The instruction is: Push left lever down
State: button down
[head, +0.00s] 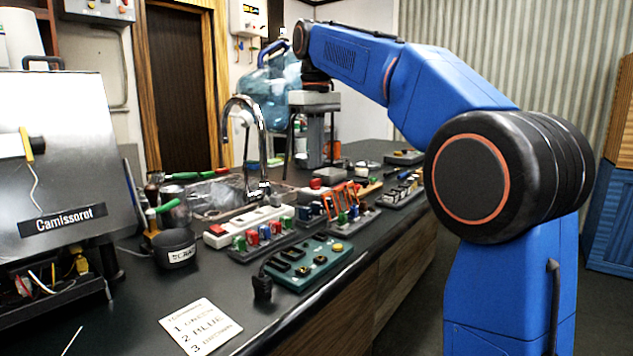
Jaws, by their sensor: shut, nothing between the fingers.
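Two lever-like handles stand beside the brewer (70,150): a green-tipped one (167,207) and a red and green one (185,176) just behind. A board with upright orange parts (345,200) also sits on the counter. I cannot tell which of these is the left lever. My gripper (316,166) points down over the far part of the counter, right of the faucet. It is shut and empty, well apart from the handles by the brewer. Its fingertips are small and partly hidden among things on the counter.
A faucet (247,135) and a blue water jug (272,95) stand near my gripper. A green board (305,262), a white power strip (248,225), a dark scrap cup (174,249) and a paper note (200,327) crowd the counter. The front edge is mostly bare.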

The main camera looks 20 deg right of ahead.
jog(key=shift+n, duration=0.3)
jog(key=w, duration=0.2)
jog(key=w+a+r, duration=0.1)
jog(key=shift+w+r, duration=0.1)
jog(key=shift+w, duration=0.3)
notch_tip(320, 180, down, 10)
jog(key=shift+s+r, duration=0.15)
jog(key=shift+r, duration=0.05)
jog(key=shift+s+d+f, duration=0.15)
jog(key=shift+s+d, duration=0.1)
jog(key=shift+s+d+r, duration=0.3)
jog(key=shift+s+d, duration=0.15)
jog(key=shift+s, duration=0.2)
jog(key=shift+s+d+r, duration=0.3)
jog(key=shift+s+d, duration=0.1)
jog(key=shift+s, duration=0.2)
